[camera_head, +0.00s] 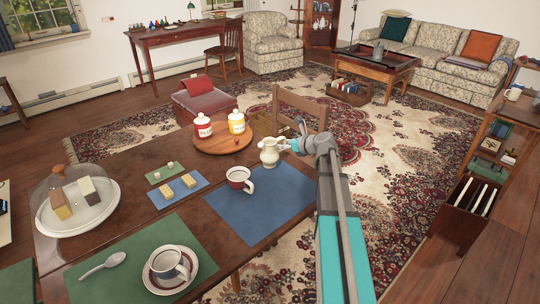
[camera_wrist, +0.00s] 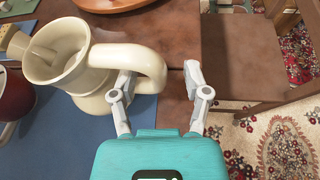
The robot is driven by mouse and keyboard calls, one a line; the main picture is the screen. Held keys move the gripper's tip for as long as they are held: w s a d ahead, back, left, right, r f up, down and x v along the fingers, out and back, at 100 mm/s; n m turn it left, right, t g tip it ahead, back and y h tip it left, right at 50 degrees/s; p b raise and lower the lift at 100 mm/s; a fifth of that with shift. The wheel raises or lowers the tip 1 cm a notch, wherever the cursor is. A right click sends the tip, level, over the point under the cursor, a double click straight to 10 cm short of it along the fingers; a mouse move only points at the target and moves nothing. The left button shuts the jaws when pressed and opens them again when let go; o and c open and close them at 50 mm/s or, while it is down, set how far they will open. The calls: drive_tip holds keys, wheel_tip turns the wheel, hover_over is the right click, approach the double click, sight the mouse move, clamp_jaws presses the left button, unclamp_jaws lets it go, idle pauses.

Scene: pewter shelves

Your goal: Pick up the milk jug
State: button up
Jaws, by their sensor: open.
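The cream milk jug (camera_head: 269,153) stands upright on the blue placemat near the table's right edge. In the wrist view the jug (camera_wrist: 66,68) is at the left, its loop handle (camera_wrist: 155,66) pointing toward my gripper. My gripper (camera_wrist: 159,82) is open, with its fingers apart. The left fingertip appears inside the handle's loop and the right fingertip is beyond the handle's outer side, so the handle shows between them. I cannot tell whether either finger touches it. In the head view my gripper (camera_head: 292,148) is just right of the jug.
A red-and-white mug (camera_head: 239,180) stands close to the jug on the blue placemat (camera_head: 258,215). Behind is a round wooden tray (camera_head: 222,148) with two lidded jars. A wooden chair (camera_head: 299,105) stands close beyond the table edge. A glass-domed plate (camera_head: 80,225) is at the left.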

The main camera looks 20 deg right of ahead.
clamp_jaws()
idle(0.3)
drive_tip(key=shift+r, duration=0.1)
idle(0.4)
wheel_tip(320, 180, up, 2)
drive_tip(key=p, duration=0.2)
drive_tip(key=shift+r+p, duration=0.25)
drive_tip(key=shift+p, duration=0.15)
drive_tip(key=s+d+r+p, duration=0.7)
drive_tip(key=s+r+p, duration=0.3)
drive_tip(key=s, duration=0.2)
drive_tip(key=shift+r, duration=0.15)
